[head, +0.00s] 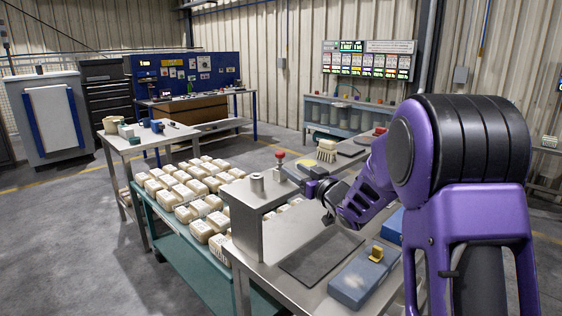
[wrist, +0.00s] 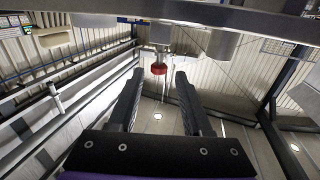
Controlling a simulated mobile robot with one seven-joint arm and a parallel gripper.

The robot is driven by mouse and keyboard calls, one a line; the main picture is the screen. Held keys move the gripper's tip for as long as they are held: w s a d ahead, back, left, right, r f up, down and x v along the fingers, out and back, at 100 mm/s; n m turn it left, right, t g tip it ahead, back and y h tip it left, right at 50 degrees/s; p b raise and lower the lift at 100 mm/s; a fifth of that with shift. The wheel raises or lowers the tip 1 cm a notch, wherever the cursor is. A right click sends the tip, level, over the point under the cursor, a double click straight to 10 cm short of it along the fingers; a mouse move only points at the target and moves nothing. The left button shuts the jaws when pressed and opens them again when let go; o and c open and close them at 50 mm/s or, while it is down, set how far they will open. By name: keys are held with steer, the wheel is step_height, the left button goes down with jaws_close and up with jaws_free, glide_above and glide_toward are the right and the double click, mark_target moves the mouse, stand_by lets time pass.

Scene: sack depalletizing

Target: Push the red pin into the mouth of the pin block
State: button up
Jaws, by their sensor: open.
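The red pin (head: 280,155) shows in the head view as a red knob on a short upright stem, behind the tall steel stand (head: 246,222). In the wrist view the red knob (wrist: 159,69) appears between the fingertips and beyond them, with no clear contact. My gripper (wrist: 160,75) is open, its two dark fingers apart and nothing held. In the head view my gripper (head: 327,208) is just right of the steel stand, with its fingers hard to make out. I cannot clearly tell the pin block or its mouth; the stand and my arm may hide part of it.
A brush (head: 327,150) is farther back. Several pale sacks (head: 176,190) fill the teal cart at left. A steel bar (wrist: 200,14) crosses the wrist view's top.

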mark_target(280, 165)
steer(key=x, duration=1.1)
steer(key=shift+w+a+r, duration=0.1)
steer(key=shift+w+a, duration=0.1)
steer(key=shift+w, duration=0.15)
jaws_close()
